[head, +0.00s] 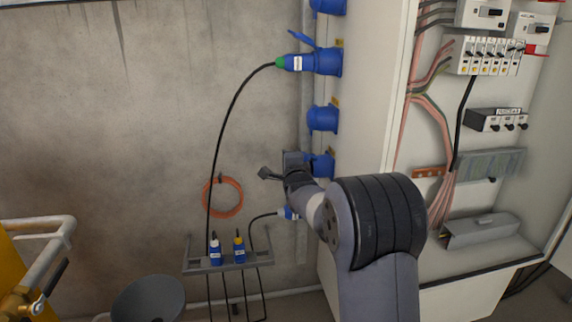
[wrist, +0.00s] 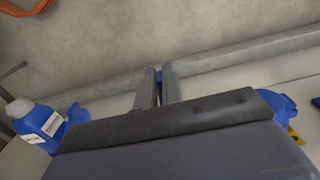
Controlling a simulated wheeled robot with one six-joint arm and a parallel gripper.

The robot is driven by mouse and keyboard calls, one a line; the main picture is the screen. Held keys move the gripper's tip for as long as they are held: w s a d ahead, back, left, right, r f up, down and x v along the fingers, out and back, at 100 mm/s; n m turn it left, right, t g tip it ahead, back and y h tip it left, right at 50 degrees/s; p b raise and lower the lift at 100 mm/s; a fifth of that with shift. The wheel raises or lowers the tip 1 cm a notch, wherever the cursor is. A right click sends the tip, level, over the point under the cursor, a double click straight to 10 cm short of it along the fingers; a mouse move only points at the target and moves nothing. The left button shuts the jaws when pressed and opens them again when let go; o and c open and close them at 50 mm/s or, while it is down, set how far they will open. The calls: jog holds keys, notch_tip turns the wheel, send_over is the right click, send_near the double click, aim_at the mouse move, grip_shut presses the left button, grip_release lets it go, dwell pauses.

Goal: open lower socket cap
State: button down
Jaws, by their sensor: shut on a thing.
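The blue lower socket (head: 323,166) sits on the side of the pale cabinet in the head view, partly hidden by my gripper (head: 280,172). My gripper is at the left of this socket, in front of the wall. In the wrist view my gripper (wrist: 158,85) has its fingers nearly together, with a small bit of blue, the socket cap (wrist: 159,74), showing between them. Most of the cap is hidden by the fingers. A blue socket part (wrist: 282,108) shows at the right of the wrist view. How far the cap is open cannot be told.
Above are a capped blue socket (head: 322,119) and one with a plugged-in cable (head: 298,63). Below, a blue plug (head: 290,212) with a cable sits close to my arm. A rack (head: 228,265) holds two plugs. An orange coil (head: 222,197) hangs on the wall.

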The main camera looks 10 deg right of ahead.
jog(key=shift+f+n+b, duration=0.6)
jog(key=shift+n+b, duration=0.3)
jog(key=shift+n, duration=0.2)
jog(key=c, duration=1.6)
grip_release()
jog(key=shift+f, duration=0.1)
jog(key=s, duration=1)
jog(key=shift+s, duration=0.4)
